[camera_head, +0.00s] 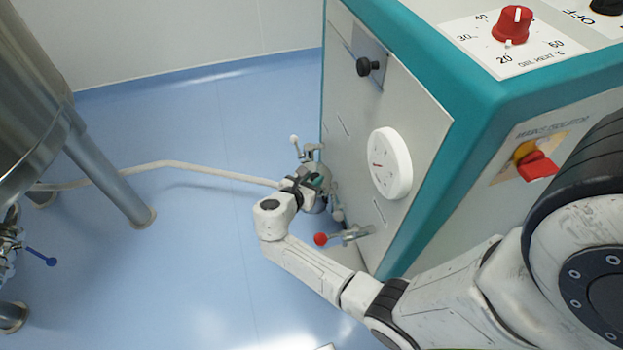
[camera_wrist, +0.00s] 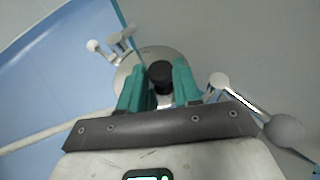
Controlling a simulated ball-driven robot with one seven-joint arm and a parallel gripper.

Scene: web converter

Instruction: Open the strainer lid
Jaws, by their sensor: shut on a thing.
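The strainer lid (camera_wrist: 126,74) is a round metal disc with a black knob (camera_wrist: 161,76) at its middle, seen in the wrist view. My gripper (camera_wrist: 162,80) has its two teal fingers on either side of the knob and is shut on it. In the head view my gripper (camera_head: 308,188) is low beside the machine's side panel, at the strainer. My wrist hides most of the strainer and its lid there. I cannot tell whether the lid is seated or apart from its housing.
A white-knobbed handle (camera_head: 295,140) stands just above the strainer, and a red-knobbed lever (camera_head: 321,239) is at lower right. A white dial (camera_head: 390,163) sits on the machine panel. A pale hose (camera_head: 170,165) runs left to a steel tank (camera_head: 30,100). The blue floor between is clear.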

